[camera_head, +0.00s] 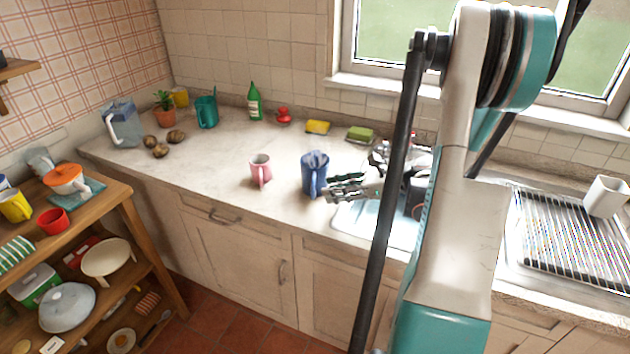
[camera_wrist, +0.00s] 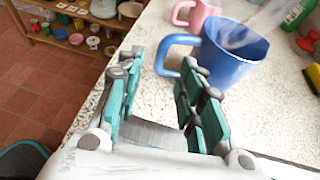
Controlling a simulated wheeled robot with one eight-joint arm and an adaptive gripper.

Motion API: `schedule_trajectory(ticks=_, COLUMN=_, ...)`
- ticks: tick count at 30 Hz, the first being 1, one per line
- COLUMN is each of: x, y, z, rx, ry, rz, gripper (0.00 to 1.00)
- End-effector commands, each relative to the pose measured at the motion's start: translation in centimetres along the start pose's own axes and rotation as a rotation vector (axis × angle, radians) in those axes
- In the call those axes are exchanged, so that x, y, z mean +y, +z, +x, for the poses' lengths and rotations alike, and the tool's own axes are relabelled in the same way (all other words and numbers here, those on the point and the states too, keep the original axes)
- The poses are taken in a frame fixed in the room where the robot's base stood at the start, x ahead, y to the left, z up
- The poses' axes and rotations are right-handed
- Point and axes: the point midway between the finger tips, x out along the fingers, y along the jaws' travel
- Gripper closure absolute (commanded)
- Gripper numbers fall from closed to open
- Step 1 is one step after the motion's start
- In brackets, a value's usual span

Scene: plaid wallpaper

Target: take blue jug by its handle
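The blue jug (camera_head: 316,170) stands upright on the worktop, left of the sink. In the wrist view the jug (camera_wrist: 236,58) is at the upper right, with its looped handle (camera_wrist: 160,55) on the left side. My gripper (camera_head: 330,186) is at the jug's lower right in the head view. In the wrist view my gripper (camera_wrist: 163,60) is open, with one finger on each side of the handle in the picture. The right finger overlaps the handle's lower end and the jug's edge. I cannot tell whether they touch. Nothing is held.
A pink mug (camera_head: 261,168) stands close left of the jug. The sink (camera_head: 378,222) is at the right. The worktop front left of the jug is clear.

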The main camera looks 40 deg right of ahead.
Motion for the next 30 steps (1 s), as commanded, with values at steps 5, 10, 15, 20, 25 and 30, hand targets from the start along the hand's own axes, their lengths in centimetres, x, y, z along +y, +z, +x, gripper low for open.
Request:
schedule_trajectory(ticks=5, x=0.0, y=-0.2, z=2.1, rx=0.0, ry=0.003, rz=-0.002, gripper=0.65)
schedule_trajectory(ticks=10, x=0.0, y=-0.2, z=4.5, rx=0.0, ry=0.002, rz=-0.001, gripper=0.65)
schedule_trajectory(ticks=15, x=-0.1, y=-0.1, z=5.0, rx=0.0, ry=0.0, rz=0.0, gripper=0.65)
schedule_trajectory(ticks=20, x=-0.1, y=0.0, z=4.9, rx=0.0, ry=0.0, rz=0.0, gripper=0.77)
schedule_trajectory(ticks=25, x=-0.1, y=-0.1, z=4.9, rx=0.0, ry=0.0, rz=0.0, gripper=1.0)
schedule_trajectory(ticks=30, x=-0.1, y=0.0, z=4.9, rx=-0.001, ry=0.0, rz=-0.001, gripper=1.0)
